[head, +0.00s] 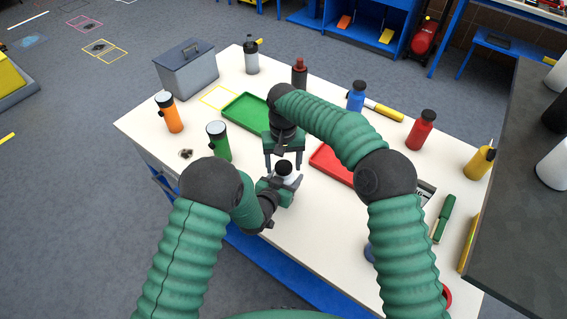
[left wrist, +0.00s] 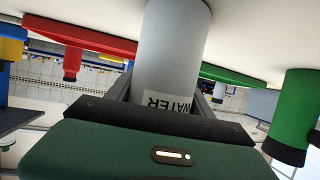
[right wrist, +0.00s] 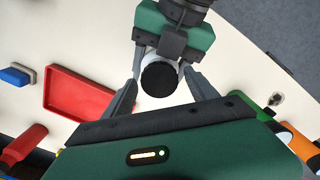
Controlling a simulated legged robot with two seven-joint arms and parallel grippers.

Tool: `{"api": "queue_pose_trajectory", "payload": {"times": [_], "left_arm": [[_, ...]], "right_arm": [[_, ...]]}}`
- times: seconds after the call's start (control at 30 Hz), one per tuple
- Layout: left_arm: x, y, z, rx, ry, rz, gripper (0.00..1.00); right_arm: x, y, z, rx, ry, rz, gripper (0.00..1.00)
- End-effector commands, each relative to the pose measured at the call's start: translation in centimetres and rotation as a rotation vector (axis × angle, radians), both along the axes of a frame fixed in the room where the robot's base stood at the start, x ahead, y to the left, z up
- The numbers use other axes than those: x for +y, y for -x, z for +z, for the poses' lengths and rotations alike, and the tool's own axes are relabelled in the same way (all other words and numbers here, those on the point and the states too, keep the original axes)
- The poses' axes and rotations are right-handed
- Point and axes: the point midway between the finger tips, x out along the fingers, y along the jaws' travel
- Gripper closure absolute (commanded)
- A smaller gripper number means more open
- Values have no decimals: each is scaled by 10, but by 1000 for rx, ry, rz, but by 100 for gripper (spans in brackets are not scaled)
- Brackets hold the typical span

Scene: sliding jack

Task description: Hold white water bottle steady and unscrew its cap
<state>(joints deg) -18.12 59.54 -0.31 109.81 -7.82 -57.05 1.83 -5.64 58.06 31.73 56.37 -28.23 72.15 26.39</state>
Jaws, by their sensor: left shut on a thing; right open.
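The white water bottle (head: 287,179) stands upright near the table's front edge. Its side with the "WATER" label shows in the left wrist view (left wrist: 172,50). My left gripper (head: 285,186) is shut around the bottle's body from the side, below the cap. The black cap (head: 284,167) sits on the bottle and also shows from above in the right wrist view (right wrist: 159,79). My right gripper (head: 284,164) points down over the bottle. Its open fingers stand on either side of the cap, with visible gaps.
A green tray (head: 230,111) and a red tray (head: 318,158) lie behind the bottle. A green bottle (head: 218,142) and an orange bottle (head: 172,117) stand to the left.

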Motion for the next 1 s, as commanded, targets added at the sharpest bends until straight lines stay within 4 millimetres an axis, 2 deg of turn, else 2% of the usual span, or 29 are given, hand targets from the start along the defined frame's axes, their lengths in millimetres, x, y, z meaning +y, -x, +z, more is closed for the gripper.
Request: {"api": "queue_pose_trajectory", "payload": {"times": [0.17,0.4,0.53,0.63,0.8,0.9,1.0], "left_arm": [[1,-1,0,0,-1,2,100],[1,-1,0,0,-1,2,100],[1,-1,0,0,-1,2,100],[1,-1,0,0,-1,2,100],[1,-1,0,0,-1,2,100],[1,-1,0,0,-1,2,100],[1,-1,0,-1,0,2,100]], "right_arm": [[0,0,5,1,0,0,33],[1,0,41,0,0,0,33],[1,1,47,3,1,-39,36],[0,0,54,2,3,-201,36],[1,0,72,1,2,-575,36],[1,1,77,3,3,-706,36],[1,2,72,6,3,-750,36]]}}
